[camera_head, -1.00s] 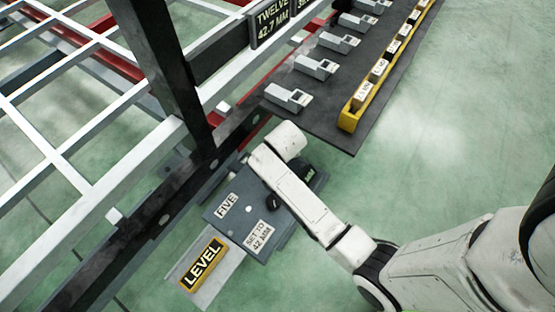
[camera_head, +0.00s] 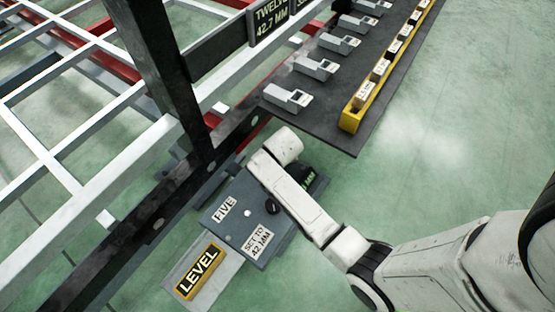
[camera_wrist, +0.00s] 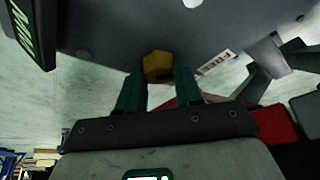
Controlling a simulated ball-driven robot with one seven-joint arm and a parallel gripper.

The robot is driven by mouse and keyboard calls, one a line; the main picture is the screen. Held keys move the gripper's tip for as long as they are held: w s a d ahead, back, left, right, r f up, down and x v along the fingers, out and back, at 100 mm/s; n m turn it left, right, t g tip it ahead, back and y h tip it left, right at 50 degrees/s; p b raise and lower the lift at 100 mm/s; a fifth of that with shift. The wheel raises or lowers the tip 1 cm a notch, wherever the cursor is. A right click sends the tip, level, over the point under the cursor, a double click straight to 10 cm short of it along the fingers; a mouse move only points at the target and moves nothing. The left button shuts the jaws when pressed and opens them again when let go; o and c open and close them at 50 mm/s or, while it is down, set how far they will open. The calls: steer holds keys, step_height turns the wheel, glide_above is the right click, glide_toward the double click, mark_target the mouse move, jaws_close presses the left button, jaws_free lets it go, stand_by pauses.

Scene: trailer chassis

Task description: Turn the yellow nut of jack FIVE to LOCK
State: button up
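Jack FIVE (camera_head: 264,205) is a grey box beside the dark chassis beam, with labels FIVE and SET TO 42 MM. A black display with green characters is on its far right end, partly behind my arm; it also shows in the wrist view (camera_wrist: 32,28). The yellow nut (camera_wrist: 158,67) shows only in the wrist view, at the jack's edge. My gripper (camera_wrist: 159,74) has its two green fingers apart, one on each side of the nut, with narrow gaps showing. Contact is hard to judge. A label reading FREE (camera_wrist: 214,62) is right of the nut. My arm hides the gripper in the head view.
A yellow LEVEL sign (camera_head: 199,271) lies on a pale plate by the jack. The dark chassis beam (camera_head: 140,222) runs along its left. A dark mat (camera_head: 330,118) with several grey devices and a yellow rack (camera_head: 349,117) lies beyond. Green floor at right is clear.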

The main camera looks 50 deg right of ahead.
steer(key=c, duration=0.5)
steer(key=shift+m+p, duration=0.4)
steer(key=shift+w+a+r+m+g+p, duration=0.15)
steer(key=shift+m+g+p, duration=0.45)
steer(key=shift+m, duration=0.4)
steer(key=m+g+h+p, duration=0.1)
steer(key=m, duration=0.2)
steer(key=shift+w+m, duration=0.1)
steer(key=shift+m, duration=0.2)
steer(key=m+g, duration=0.1)
steer(key=m, duration=0.2)
steer(key=shift+w+m, duration=0.1)
steer(key=shift+m, duration=0.2)
steer(key=shift+f+m+g, duration=0.2)
steer(key=shift+m+g, duration=0.7)
steer(key=shift+m, duration=0.8)
